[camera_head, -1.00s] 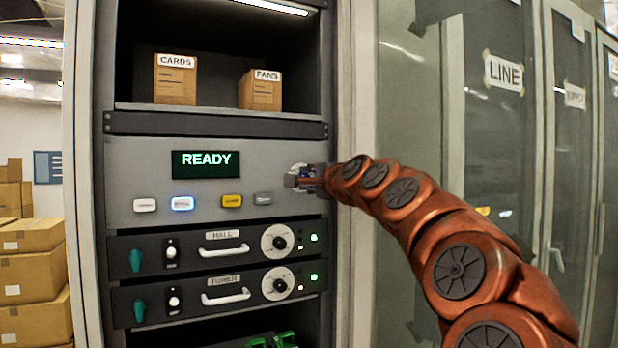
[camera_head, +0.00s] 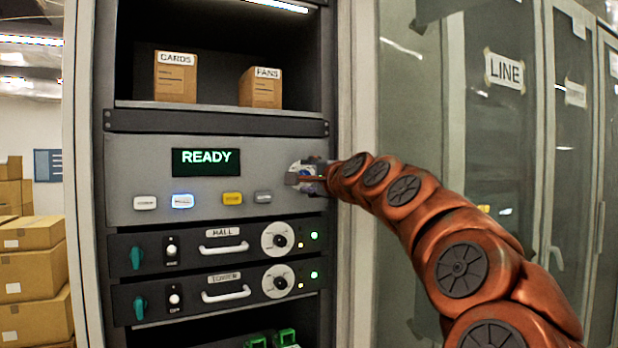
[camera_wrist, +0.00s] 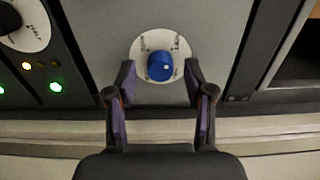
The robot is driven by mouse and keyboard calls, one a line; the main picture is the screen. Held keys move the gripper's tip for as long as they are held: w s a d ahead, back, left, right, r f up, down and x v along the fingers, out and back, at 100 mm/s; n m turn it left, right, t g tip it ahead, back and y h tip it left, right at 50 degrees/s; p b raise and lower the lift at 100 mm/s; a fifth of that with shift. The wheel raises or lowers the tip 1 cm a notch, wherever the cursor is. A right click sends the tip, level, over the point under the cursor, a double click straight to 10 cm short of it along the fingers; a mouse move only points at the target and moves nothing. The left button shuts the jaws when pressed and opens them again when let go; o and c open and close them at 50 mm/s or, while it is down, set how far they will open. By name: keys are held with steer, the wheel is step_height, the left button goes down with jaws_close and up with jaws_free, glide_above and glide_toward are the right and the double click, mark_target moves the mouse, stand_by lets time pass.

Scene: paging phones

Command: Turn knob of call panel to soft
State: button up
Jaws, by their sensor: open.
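The call panel (camera_head: 150,170) is a grey plate in the rack with a green READY display (camera_head: 206,162). Its knob is blue on a round white dial and shows in the wrist view (camera_wrist: 161,66); the dial's lettering is too small to read. My gripper (camera_wrist: 159,80) is open, its two purple-lined fingers on either side of the dial's lower part, and the knob lies just beyond the fingertips, apart from them. In the head view my gripper (camera_head: 303,178) sits at the panel's right end and hides most of the knob.
Push buttons, one lit blue (camera_head: 182,200) and one yellow (camera_head: 232,198), line the panel's lower edge. Below are the HALL unit (camera_head: 190,248) and a second unit (camera_head: 190,296) with handles and dials. A shelf with two boxes is above. A glass-door cabinet stands right.

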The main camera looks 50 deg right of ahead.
steer(key=v, duration=1.2)
steer(key=shift+w, duration=0.15)
stand_by(0.3)
steer(key=w+a+f+n+g+y+p, duration=0.1)
steer(key=w+a+f+n+g+y, duration=0.2)
steer(key=a+f, duration=0.6)
steer(key=a+f+n+g+y, duration=0.2)
steer(key=a+f+n+g, duration=0.1)
steer(key=a+f+n, duration=0.45)
steer(key=w+a+f+n+g+y+p, duration=0.1)
steer(key=w+a+f+n+g+y, duration=0.15)
steer(key=a+f, duration=0.8)
steer(key=s+a+f+n+g, duration=0.45)
steer(key=s+a+f, duration=0.25)
steer(key=s+f, duration=0.25)
steer(key=s+f+n+g+h, duration=0.1)
steer(key=s+f+n+g, duration=0.1)
steer(key=s, duration=0.5)
steer(key=s+f+n+g, duration=0.2)
steer(key=s+f+g, duration=0.1)
steer(key=s+f, duration=0.4)
steer(key=shift+s+f+g+h+p, duration=0.25)
steer(key=shift+f+g+h+p, duration=0.1)
steer(key=shift+g+p, duration=0.1)
